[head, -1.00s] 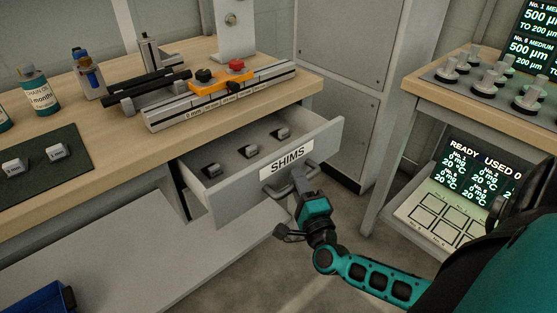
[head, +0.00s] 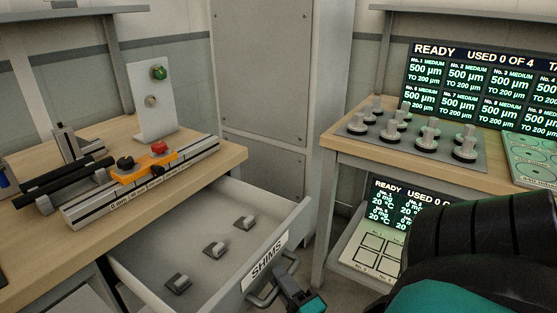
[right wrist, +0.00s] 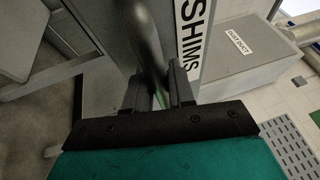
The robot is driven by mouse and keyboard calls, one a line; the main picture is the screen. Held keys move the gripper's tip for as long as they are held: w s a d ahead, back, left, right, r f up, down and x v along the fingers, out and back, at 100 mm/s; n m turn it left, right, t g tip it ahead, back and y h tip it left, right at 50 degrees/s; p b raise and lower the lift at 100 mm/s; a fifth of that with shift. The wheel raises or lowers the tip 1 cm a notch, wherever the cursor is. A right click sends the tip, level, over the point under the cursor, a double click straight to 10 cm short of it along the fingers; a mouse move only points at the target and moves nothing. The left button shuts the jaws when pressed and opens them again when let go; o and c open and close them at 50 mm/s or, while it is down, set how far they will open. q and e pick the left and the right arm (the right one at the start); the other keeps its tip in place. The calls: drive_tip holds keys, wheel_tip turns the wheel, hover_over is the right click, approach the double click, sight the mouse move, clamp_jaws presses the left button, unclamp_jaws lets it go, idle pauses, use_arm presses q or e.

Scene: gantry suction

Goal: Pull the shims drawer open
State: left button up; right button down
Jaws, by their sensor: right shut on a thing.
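The shims drawer (head: 232,218) stands well out from under the wooden bench, open at the top, with a SHIMS label (head: 265,268) on its front. Three small grey shim blocks lie inside, one of them a shim block (head: 243,222) near the right. My right gripper (head: 277,289) is at the front of the drawer, shut on the drawer handle (head: 262,297). In the right wrist view the fingers (right wrist: 158,88) stand on either side of the grey handle bar (right wrist: 148,38), beside the SHIMS label (right wrist: 192,38). My left gripper is out of view.
The bench (head: 200,165) carries a rail fixture (head: 140,185) with an orange clamp and an upright plate (head: 153,105). A second table (head: 330,150) at the right holds several knobbed pieces and screens. A grey cabinet (head: 262,90) stands behind the drawer.

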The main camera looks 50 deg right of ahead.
drive_tip(key=c, duration=1.1)
unclamp_jaws()
drive_tip(key=shift+o, duration=0.2)
drive_tip(key=v, duration=1.3)
drive_tip(key=shift+w, duration=0.1)
